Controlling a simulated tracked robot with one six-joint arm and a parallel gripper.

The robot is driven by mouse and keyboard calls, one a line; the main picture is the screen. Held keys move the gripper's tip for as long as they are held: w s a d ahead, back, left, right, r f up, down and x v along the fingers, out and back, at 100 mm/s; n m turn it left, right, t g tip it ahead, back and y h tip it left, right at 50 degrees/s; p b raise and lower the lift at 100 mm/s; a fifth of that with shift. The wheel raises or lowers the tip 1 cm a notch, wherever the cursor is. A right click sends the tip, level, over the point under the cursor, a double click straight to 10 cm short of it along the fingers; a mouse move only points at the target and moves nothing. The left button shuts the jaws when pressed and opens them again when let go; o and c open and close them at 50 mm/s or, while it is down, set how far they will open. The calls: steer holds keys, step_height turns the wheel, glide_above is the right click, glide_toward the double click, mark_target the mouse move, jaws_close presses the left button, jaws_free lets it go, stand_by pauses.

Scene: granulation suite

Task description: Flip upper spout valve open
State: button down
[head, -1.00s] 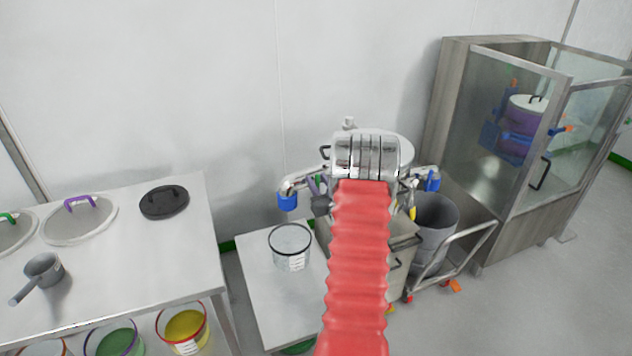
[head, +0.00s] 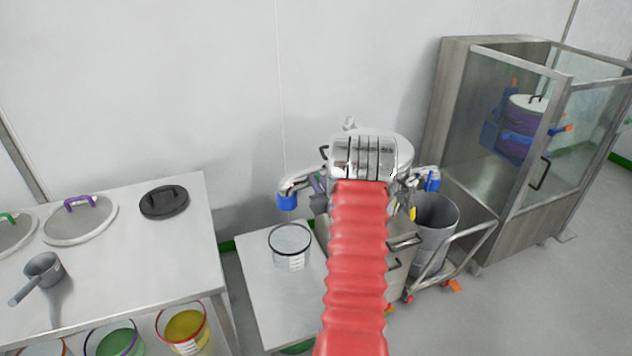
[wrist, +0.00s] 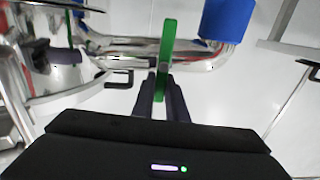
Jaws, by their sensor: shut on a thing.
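A green valve lever (wrist: 167,50) stands upright in the picture in the wrist view. My gripper (wrist: 161,90) is shut on its lower end, with a dark finger on each side. A shiny metal spout pipe (wrist: 130,46) runs behind the lever and bends to a blue end piece (wrist: 228,20) at the right. In the head view, the left spout (head: 297,183) with its blue end (head: 287,201) sticks out of the steel vessel (head: 395,148). My red-sleeved arm covers much of the vessel, and the lever cannot be made out there.
A second blue-ended spout (head: 432,181) is on the vessel's right. A clear bucket (head: 290,246) stands on a low white table (head: 262,300) below the left spout. A grey bin (head: 437,222) and trolley stand right, beside a glass cabinet (head: 500,150). A worktable (head: 120,255) is left.

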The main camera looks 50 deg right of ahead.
steer(key=shift+w+a+n, duration=0.1)
steer(key=shift+a+n, duration=0.05)
steer(key=shift+n, duration=0.15)
steer(key=shift+w+a+f+n, duration=0.15)
steer(key=shift+a+n, duration=0.1)
steer(key=shift+n, duration=0.75)
steer(key=shift+w+a+n, duration=0.1)
steer(key=shift+a+n, duration=0.15)
steer(key=shift+n, duration=0.75)
steer(key=c, duration=1.8)
jaws_free()
steer(key=shift+o, duration=0.2)
steer(key=v, duration=1.3)
steer(key=shift+s+a, duration=0.15)
steer(key=shift+s, duration=0.2)
steer(key=shift+f, duration=0.1)
